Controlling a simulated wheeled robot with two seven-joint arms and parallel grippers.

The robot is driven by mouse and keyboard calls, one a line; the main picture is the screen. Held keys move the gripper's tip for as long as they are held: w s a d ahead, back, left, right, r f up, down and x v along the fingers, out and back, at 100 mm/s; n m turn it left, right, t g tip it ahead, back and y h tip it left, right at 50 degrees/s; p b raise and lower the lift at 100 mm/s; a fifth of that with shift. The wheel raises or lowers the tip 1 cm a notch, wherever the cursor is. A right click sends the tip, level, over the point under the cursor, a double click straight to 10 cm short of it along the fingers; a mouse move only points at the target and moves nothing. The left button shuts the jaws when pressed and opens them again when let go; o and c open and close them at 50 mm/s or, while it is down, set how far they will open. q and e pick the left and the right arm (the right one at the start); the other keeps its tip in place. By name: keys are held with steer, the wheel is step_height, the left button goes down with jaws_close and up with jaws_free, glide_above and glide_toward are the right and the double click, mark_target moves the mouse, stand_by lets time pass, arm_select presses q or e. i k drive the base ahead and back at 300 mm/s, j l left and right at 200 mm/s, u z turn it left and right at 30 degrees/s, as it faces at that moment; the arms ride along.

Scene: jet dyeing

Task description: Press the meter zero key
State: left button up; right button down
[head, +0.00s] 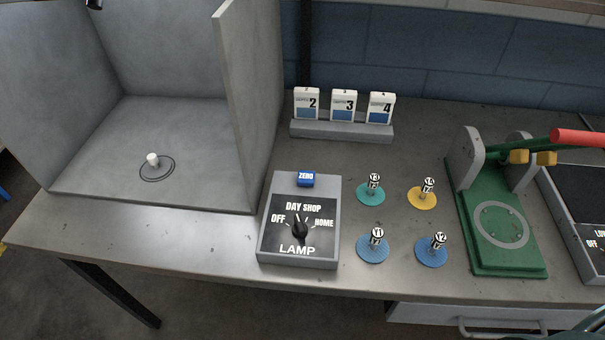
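A blue key marked ZERO (306,179) sits at the back edge of a grey control box (265,240) on the bench. The box's dark face carries a black rotary knob (300,229) with the labels OFF, DAY, SHOP, HOME and LAMP. The knob's pointer appears to be turned toward the upper side, but its exact setting is hard to read. Nothing covers the key or touches it. Neither my left nor my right gripper is in view.
A grey open booth (245,110) stands left, with a small white piece (153,159) inside. Numbered white cards (343,105) stand behind the box. Several colored discs with numbered pegs (372,190) lie right. Further right is a green press (510,255) with a red handle (578,138).

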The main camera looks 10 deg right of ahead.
mark_target(305, 178)
steer(key=i+j, duration=0.15)
steer(key=j, duration=0.2)
steer(key=i+j, duration=0.15)
steer(key=j, duration=0.2)
steer(key=z, duration=1.75)
